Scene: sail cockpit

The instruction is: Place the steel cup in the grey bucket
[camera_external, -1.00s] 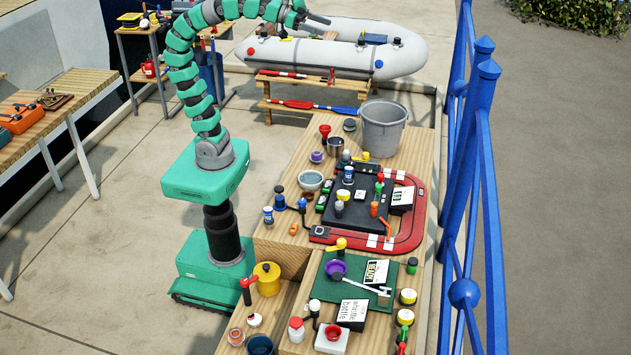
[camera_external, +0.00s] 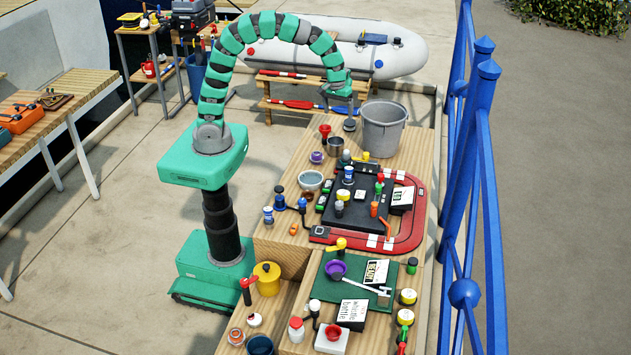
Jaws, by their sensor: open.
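The steel cup (camera_external: 335,147) is a small metal cup standing upright on the wooden table, left of and slightly nearer than the bucket. The grey bucket (camera_external: 383,132) stands upright at the far end of the same table, with its rim facing up. My gripper (camera_external: 343,113) hangs pointing down above the far end of the table, beyond the cup and left of the bucket. It is open and looks empty, though its fingers are small in the picture. It is apart from the cup.
A red funnel-like piece (camera_external: 325,130), a purple pot (camera_external: 317,157) and a dark round knob (camera_external: 349,125) crowd the cup. A black board (camera_external: 350,205) with several small items and a red track (camera_external: 408,235) lie nearer. A blue railing (camera_external: 478,190) runs along the right.

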